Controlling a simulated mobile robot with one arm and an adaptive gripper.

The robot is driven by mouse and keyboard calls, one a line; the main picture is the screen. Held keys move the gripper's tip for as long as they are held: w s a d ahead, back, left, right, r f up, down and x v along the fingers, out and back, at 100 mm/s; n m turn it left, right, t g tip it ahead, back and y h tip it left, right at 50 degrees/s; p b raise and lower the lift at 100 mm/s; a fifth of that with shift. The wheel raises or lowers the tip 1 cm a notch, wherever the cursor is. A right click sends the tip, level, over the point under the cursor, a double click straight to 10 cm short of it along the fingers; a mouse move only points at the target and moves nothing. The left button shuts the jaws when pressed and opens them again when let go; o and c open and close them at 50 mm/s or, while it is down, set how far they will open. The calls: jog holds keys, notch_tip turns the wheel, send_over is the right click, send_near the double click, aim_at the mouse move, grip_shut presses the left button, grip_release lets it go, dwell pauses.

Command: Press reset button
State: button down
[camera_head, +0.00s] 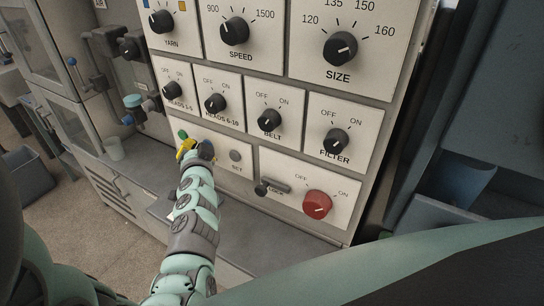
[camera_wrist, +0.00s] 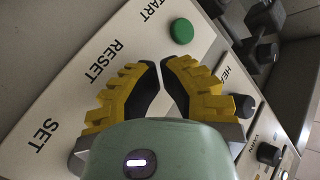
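The reset button itself does not show in either view. Its printed RESET label (camera_wrist: 106,62) shows in the wrist view, on the pale panel (camera_wrist: 75,75) between START and SET. My gripper (camera_wrist: 160,67) has yellow fingers with dark pads, their tips brought together, and nothing shows between them. It covers the panel area beside the RESET label. In the head view my gripper (camera_head: 187,147) is at the panel, just below the green start button (camera_head: 183,134) and left of the grey set button (camera_head: 235,155). I cannot tell whether the tips touch the panel.
The green start button also shows in the wrist view (camera_wrist: 182,31), close beyond the fingertips. Black knobs, such as the belt knob (camera_head: 269,120), project above the button panel. A lock lever (camera_head: 273,186) and a red rotary switch (camera_head: 317,204) are to the right.

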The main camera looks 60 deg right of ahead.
jog(key=shift+a+r, duration=0.1)
jog(key=shift+s+a+p, duration=0.1)
jog(key=shift+a+p, duration=0.25)
jog(key=shift+a, duration=0.35)
jog(key=shift+a, duration=0.1)
jog(key=a+p, duration=0.1)
jog(key=a, duration=0.3)
jog(key=shift+s+a+p, duration=0.15)
jog(key=shift+a+p, duration=0.15)
jog(key=shift+a, duration=0.1)
dwell(0.6)
